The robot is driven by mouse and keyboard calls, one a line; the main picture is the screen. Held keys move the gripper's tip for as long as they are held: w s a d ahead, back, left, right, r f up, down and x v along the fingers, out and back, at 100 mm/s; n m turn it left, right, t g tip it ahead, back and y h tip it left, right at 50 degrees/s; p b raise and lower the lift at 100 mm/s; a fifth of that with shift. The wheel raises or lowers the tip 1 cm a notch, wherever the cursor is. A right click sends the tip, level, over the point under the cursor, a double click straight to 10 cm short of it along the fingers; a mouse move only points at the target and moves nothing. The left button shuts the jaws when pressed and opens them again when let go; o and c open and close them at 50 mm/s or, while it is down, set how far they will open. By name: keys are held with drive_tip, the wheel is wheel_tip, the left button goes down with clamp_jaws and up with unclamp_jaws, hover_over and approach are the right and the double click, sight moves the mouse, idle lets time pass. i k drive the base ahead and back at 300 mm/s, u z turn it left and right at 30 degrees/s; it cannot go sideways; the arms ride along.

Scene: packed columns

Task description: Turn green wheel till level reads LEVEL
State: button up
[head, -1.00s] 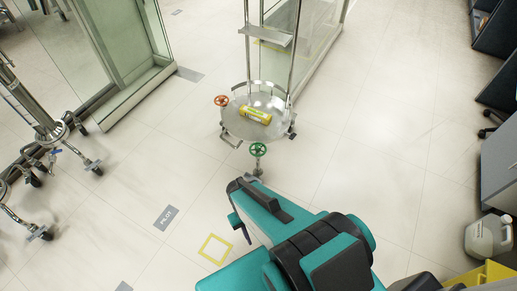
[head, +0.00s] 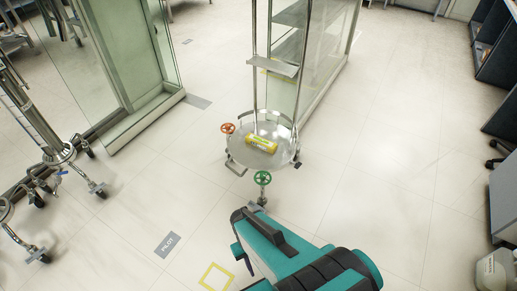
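The green wheel (head: 263,178) sits at the near side of a round metal platform (head: 277,158), on a short upright post. A yellow cylinder (head: 261,144), which may be the level, lies across the platform; its marking is too small to read. An orange-red wheel (head: 228,128) is at the platform's left side. My teal and black arm reaches in from the bottom right and ends just below the green wheel. My gripper's fingers are hidden or too unclear to make out. I cannot tell whether anything touches the green wheel.
A white jug (head: 494,270) is at lower right. The floor right of the platform is clear.

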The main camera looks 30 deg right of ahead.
sight(263, 176)
drive_tip(key=u, duration=0.05)
drive_tip(key=k, duration=1.3)
drive_tip(key=z, duration=0.2)
drive_tip(key=i, duration=1.35)
drive_tip(key=u, duration=0.55)
drive_tip(key=i, duration=0.45)
drive_tip(key=u, duration=0.2)
